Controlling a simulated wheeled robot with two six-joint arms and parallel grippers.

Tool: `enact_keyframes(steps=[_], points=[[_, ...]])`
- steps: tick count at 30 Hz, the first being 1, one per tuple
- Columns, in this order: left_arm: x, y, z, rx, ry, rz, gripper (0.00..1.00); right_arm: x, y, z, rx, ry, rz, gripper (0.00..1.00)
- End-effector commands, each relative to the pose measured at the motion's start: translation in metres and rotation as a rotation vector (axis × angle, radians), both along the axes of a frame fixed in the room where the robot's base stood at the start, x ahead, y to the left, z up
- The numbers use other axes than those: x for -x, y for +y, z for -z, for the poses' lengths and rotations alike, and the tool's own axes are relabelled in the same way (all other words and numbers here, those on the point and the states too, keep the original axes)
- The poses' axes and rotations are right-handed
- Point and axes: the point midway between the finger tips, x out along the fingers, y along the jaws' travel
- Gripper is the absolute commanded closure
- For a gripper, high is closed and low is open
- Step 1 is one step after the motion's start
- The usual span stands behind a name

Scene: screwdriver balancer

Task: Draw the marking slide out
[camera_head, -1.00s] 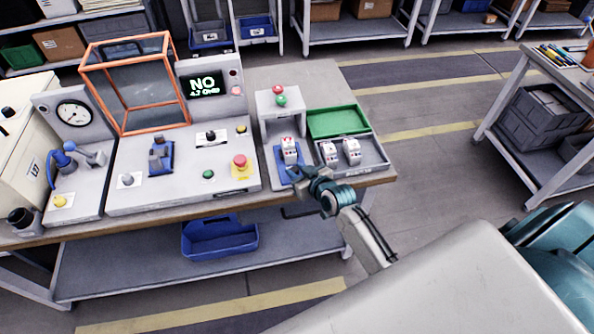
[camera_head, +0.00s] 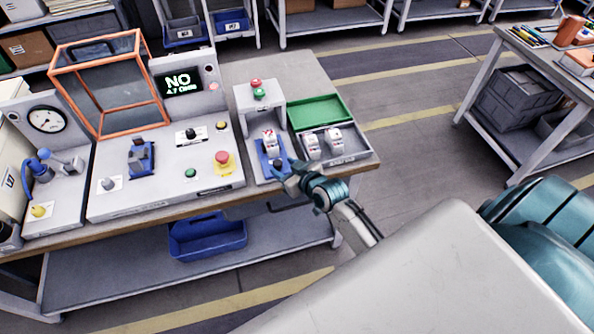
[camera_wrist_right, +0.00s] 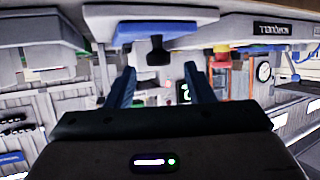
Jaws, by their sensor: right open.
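The marking slide is a blue plate (camera_head: 264,161) in front of the grey stand with a red and a green button (camera_head: 260,108). A white part with red marks (camera_head: 269,140) stands on it. The slide's dark knob (camera_wrist_right: 158,50) shows in the right wrist view, under the blue plate's edge (camera_wrist_right: 190,33). My right gripper (camera_head: 283,170) is at the front edge of the slide, open and empty. In the wrist view its fingers (camera_wrist_right: 160,78) point toward the knob from either side; whether they flank it in depth is unclear. My left gripper is out of view.
Right of the slide are a grey tray (camera_head: 346,158) with white parts and a green tray (camera_head: 320,111). A control panel with a red stop button (camera_head: 222,158) is left. A blue bin (camera_head: 207,240) lies on the lower shelf. The floor before the bench is clear.

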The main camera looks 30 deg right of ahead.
Motion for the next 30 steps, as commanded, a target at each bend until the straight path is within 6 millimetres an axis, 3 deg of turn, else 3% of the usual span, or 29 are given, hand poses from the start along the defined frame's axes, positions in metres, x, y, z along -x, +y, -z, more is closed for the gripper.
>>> enact_keyframes(steps=[6, 12, 30], points=[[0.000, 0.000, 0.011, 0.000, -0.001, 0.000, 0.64, 0.042, -0.006, -0.014, 0.003, 0.002, -0.002, 0.52], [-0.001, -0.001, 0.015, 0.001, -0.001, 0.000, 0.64, 0.068, -0.010, -0.026, 0.001, 0.002, -0.001, 0.52], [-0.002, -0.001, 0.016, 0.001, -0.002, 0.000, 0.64, 0.076, -0.011, -0.031, -0.002, 0.001, 0.001, 0.52]])
